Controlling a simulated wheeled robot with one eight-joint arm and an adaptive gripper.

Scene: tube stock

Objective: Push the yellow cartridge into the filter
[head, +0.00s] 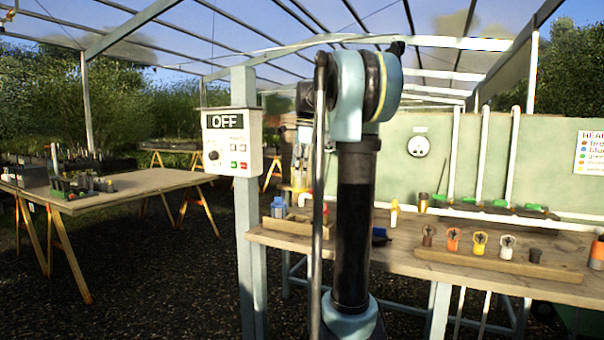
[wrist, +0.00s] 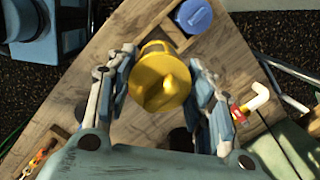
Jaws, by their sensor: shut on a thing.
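A yellow round piece with a raised bar across its top, which looks like the yellow cartridge (wrist: 152,88), sits between the two fingers of my gripper (wrist: 165,88) in the wrist view. My gripper is shut on it, over the wooden bench. In the head view my gripper is mostly behind my own arm, with a bit of yellow showing low beside it. A blue round cap (wrist: 194,15) is just beyond the cartridge in the wrist view. I cannot make out the filter for certain, nor whether the cartridge's lower end touches anything.
On the bench (head: 540,291), a wooden rack (head: 500,266) holds several coloured round pieces to the right. A blue container (head: 279,207) stands at the bench's left end. A post carries a box marked OFF (head: 232,142). A separate table (head: 110,191) is at left.

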